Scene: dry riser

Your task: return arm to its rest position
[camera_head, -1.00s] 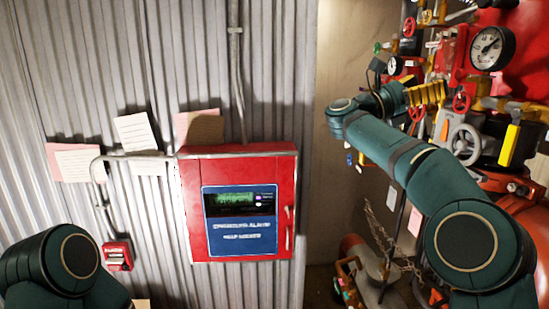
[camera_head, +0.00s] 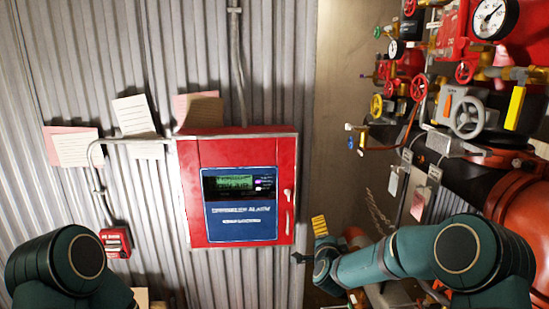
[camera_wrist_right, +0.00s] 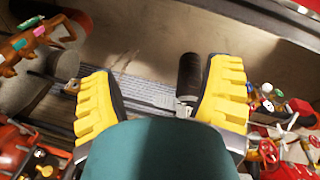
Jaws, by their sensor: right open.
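My right arm (camera_head: 400,258) is teal and stretches low across the lower right of the head view, bent at the elbow. Its right gripper (camera_head: 312,241) has yellow pads and is near the lower right of the red alarm panel, apart from the pipework. In the right wrist view the two ribbed yellow fingers of the right gripper (camera_wrist_right: 160,97) are spread wide with nothing held. A dark cylinder (camera_wrist_right: 188,75) shows beyond and between them, not gripped. My left arm (camera_head: 62,262) shows only as a teal joint at lower left; its gripper is out of view.
The red alarm panel (camera_head: 240,188) hangs on the corrugated wall. Red pipework with a gauge (camera_head: 490,18), a grey handwheel (camera_head: 467,117), red valve wheels (camera_head: 420,88) and a yellow lever (camera_head: 515,107) fills the right side. A chain (camera_head: 377,212) hangs above my right forearm.

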